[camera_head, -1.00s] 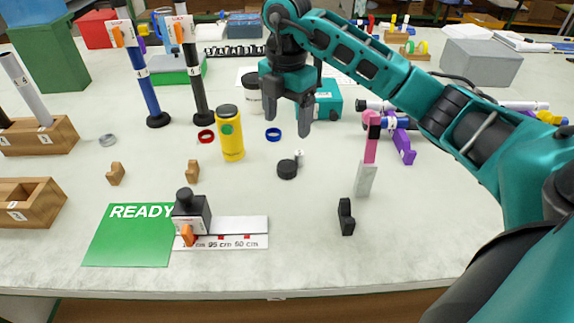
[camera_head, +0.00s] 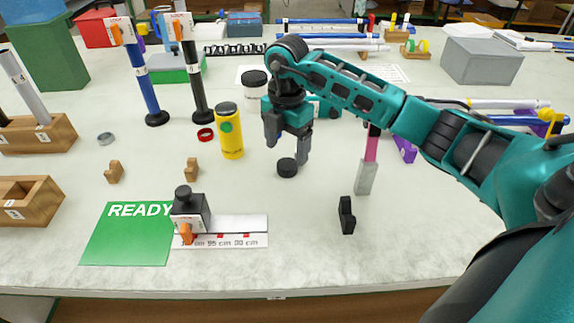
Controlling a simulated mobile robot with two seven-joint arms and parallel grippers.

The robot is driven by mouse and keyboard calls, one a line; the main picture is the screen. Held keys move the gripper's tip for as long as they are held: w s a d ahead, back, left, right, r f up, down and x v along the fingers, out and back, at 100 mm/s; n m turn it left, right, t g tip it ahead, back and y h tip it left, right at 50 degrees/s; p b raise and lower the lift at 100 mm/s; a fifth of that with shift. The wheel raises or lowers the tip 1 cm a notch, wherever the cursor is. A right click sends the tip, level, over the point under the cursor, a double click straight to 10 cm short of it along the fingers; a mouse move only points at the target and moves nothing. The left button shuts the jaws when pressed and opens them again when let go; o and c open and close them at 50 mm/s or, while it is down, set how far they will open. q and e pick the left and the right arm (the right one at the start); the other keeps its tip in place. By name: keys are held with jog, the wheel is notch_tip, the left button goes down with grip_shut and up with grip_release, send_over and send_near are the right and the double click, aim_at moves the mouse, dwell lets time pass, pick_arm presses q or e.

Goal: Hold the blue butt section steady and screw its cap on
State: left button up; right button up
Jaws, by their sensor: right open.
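A blue rod section (camera_head: 148,85) stands upright at the left in a round black foot, with an orange clip near its top; I take it for the blue butt section. A small round black cap (camera_head: 287,168) lies on the table near the middle. My right gripper (camera_head: 287,150) is open and points down just above the cap, with its fingers apart and nothing visible between them. I cannot tell whether a finger touches the cap. My left gripper is not in view. Blue rods also lie at the back (camera_head: 320,22) and far right (camera_head: 515,120).
A black upright rod (camera_head: 193,80) stands beside the blue one. A yellow bottle (camera_head: 230,132) is left of my right gripper. A pink-and-grey tool (camera_head: 366,175) and a black bracket (camera_head: 347,215) are to the right.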

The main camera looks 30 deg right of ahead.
aim_at(287, 163)
jog(key=f, duration=0.5)
jog(key=shift+w+d, duration=0.2)
jog(key=shift+d, duration=0.05)
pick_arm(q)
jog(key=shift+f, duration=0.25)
pick_arm(e)
jog(key=shift+r, duration=0.1)
jog(key=c, duration=1.2)
pick_arm(q)
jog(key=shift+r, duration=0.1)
jog(key=p, duration=0.1)
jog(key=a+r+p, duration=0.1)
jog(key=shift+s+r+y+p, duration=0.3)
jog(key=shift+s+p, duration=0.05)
pick_arm(e)
notch_tip(287, 163, up, 20)
